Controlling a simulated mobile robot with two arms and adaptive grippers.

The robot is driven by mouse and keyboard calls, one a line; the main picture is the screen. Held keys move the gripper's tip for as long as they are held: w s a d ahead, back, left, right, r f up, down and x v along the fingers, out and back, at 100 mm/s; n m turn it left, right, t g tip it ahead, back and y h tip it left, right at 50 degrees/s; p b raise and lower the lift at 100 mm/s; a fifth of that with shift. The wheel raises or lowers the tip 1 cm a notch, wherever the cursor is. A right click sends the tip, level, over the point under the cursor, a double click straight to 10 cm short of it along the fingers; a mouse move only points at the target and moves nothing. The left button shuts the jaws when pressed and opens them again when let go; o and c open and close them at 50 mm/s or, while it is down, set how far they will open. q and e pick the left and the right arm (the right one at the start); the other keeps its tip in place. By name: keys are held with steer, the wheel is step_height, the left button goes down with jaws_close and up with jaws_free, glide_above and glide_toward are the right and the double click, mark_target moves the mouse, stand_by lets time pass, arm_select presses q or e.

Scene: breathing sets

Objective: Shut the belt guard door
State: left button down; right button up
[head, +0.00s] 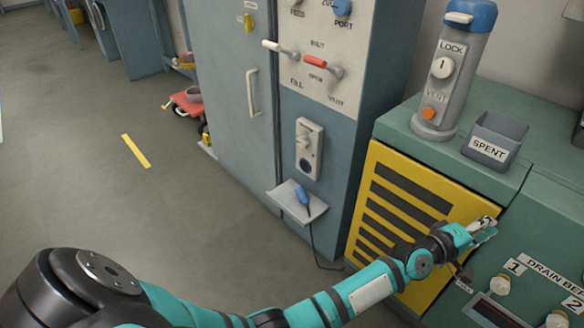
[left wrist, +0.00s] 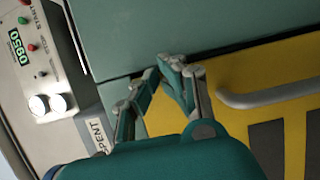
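The belt guard door (head: 400,205) is a yellow panel with dark slots on the front of the green cabinet. It looks flush or almost flush with the front; I cannot tell whether a small gap is left. My left gripper (head: 484,228) is at its upper right corner. In the left wrist view the left gripper's fingertips (left wrist: 163,72) are drawn together with nothing between them, over the seam between the green body and the yellow door (left wrist: 225,72). A grey bar handle (left wrist: 262,97) on the door is beside the fingers, apart from them. My right gripper is out of view.
On the cabinet top stand a grey canister with a blue cap (head: 452,75) and a SPENT bin (head: 494,141). Drain knobs (head: 500,284) are right of the door. A tall blue-grey cabinet (head: 230,90) stands to the left. The floor (head: 90,190) at left is clear.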

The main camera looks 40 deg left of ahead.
arm_select(q)
steer(key=shift+w+a+r, duration=0.15)
steer(key=shift+a+r, duration=0.1)
steer(key=shift+r, duration=0.15)
